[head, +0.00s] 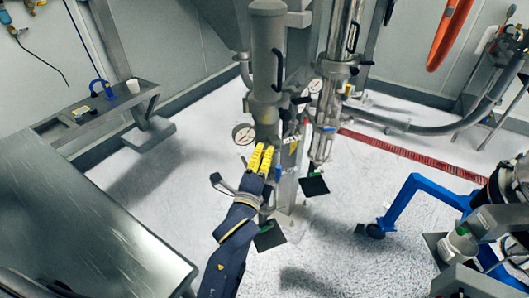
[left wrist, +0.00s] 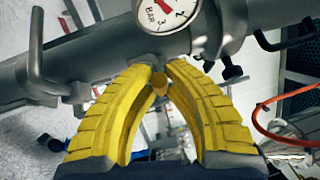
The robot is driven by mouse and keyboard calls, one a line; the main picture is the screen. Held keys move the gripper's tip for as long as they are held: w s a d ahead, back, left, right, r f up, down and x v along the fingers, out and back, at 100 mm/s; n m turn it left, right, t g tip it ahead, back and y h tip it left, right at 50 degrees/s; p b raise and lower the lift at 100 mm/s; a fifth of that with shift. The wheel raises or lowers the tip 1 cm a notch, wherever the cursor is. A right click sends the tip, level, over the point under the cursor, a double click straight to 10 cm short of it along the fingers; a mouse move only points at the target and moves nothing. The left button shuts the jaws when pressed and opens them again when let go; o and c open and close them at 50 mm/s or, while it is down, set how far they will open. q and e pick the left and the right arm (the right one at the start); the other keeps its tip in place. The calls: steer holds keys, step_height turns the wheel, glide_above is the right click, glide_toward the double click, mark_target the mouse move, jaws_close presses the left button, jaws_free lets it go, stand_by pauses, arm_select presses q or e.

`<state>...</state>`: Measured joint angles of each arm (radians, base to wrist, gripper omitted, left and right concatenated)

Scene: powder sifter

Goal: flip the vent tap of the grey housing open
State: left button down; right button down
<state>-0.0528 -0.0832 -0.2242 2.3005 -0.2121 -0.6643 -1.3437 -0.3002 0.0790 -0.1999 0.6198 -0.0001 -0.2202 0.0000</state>
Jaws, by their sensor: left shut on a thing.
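The grey housing (head: 268,50) stands upright in the middle of the head view, with a round gauge (head: 243,134) at its lower left. My left gripper (head: 262,148) reaches up to its lower part with its yellow fingers close together. In the left wrist view, the housing's grey body (left wrist: 110,58) crosses the top, with the gauge (left wrist: 166,12) on it. A small brass-coloured vent tap (left wrist: 159,84) sits between the yellow fingertips, which are shut on it just below the body. The fingers hide part of the tap. My right gripper is in neither view.
A second metal column (head: 336,60) stands just right of the housing, with clamps and pipes. A steel table (head: 90,225) fills the lower left, and a bench (head: 105,105) stands behind it. A blue stand (head: 405,205) is at the right. White floor lies between.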

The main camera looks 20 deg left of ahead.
arm_select(q)
steer(key=shift+f, duration=0.1)
stand_by(0.3)
steer(key=c, duration=1.4)
jaws_free()
steer(key=shift+o, duration=0.2)
steer(key=s+f, duration=0.2)
steer(key=s, duration=0.9)
steer(key=shift+s, duration=0.4)
steer(key=shift+n, duration=0.3)
